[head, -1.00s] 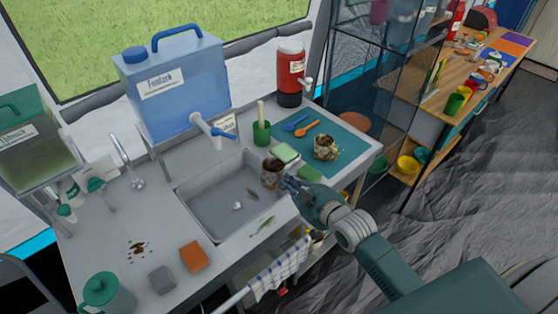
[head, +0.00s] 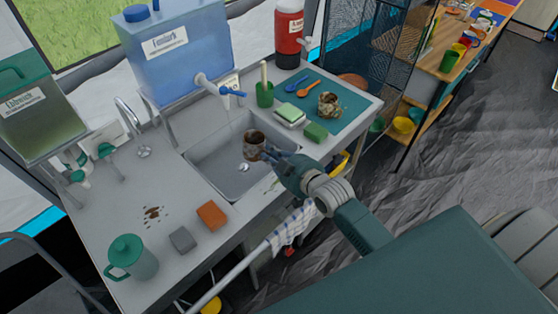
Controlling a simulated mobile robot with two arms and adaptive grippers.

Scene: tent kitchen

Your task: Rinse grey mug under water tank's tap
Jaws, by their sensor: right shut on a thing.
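A grey mug (head: 252,148) with brown stains is held over the sink basin (head: 222,181). My right gripper (head: 270,156) is shut on it from its right side. The blue water tank (head: 180,62) stands on a raised stand behind the sink. Its white tap with a blue lever (head: 217,88) sticks out toward the basin, behind and left of the mug, apart from it. I see no water running. My left gripper is not in view.
A second dirty mug (head: 329,105) and two spoons (head: 303,83) are on the teal mat (head: 350,115). Sponges (head: 290,115), a green cup (head: 264,94) and a red dispenser (head: 289,38) stand near the sink. A green-lidded jug (head: 132,258) and an orange sponge (head: 212,214) are front left.

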